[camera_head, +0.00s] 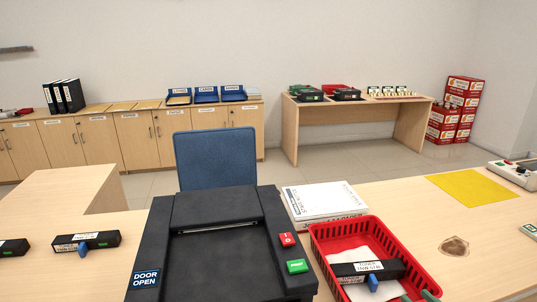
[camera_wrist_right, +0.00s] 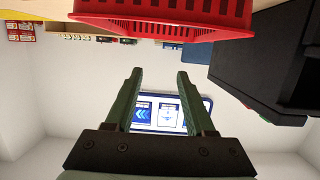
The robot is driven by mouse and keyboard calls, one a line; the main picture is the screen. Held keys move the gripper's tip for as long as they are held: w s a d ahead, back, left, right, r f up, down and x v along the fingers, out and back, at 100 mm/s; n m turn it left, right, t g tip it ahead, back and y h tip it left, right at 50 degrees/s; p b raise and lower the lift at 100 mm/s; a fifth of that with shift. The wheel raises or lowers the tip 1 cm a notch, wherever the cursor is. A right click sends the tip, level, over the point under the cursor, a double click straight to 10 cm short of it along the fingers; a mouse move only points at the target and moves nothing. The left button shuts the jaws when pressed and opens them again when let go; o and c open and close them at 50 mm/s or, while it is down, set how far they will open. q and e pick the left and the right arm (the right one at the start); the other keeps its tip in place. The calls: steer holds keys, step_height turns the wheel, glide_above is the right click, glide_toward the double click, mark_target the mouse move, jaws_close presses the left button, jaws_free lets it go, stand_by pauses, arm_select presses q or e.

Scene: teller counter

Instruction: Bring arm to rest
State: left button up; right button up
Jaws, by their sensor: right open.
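My right gripper (camera_wrist_right: 160,76) shows in the right wrist view with its two green fingers apart and nothing between them. In the head view only green fingertips (camera_head: 418,297) show at the bottom edge, by the near right corner of the red basket (camera_head: 405,250). The basket also shows in the right wrist view (camera_wrist_right: 160,22), beyond the fingertips. A black toner cartridge (camera_head: 392,268) with a white label and blue tab lies in the basket. The rest of the right arm is hidden, and my left gripper is not in the head view.
A black machine (camera_head: 225,262) marked "DOOR OPEN" stands left of the basket and shows in the right wrist view (camera_wrist_right: 265,65). Two cartridges lie at left. The counter around the yellow mat (camera_head: 470,188) is mostly clear.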

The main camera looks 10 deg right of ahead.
steer(key=s+a+f+g+p, duration=0.1)
steer(key=s+a+f+g, duration=0.2)
steer(key=s+a+f, duration=0.4)
steer(key=s+a+f+n+g+y+p, duration=0.1)
steer(key=s+a+f+g, duration=0.2)
steer(key=s+a+f, duration=0.5)
steer(key=a+f, duration=0.2)
steer(key=a, duration=0.5)
steer(key=shift+a+f+y, duration=0.15)
steer(key=shift+a+y, duration=0.1)
steer(key=shift+y, duration=0.05)
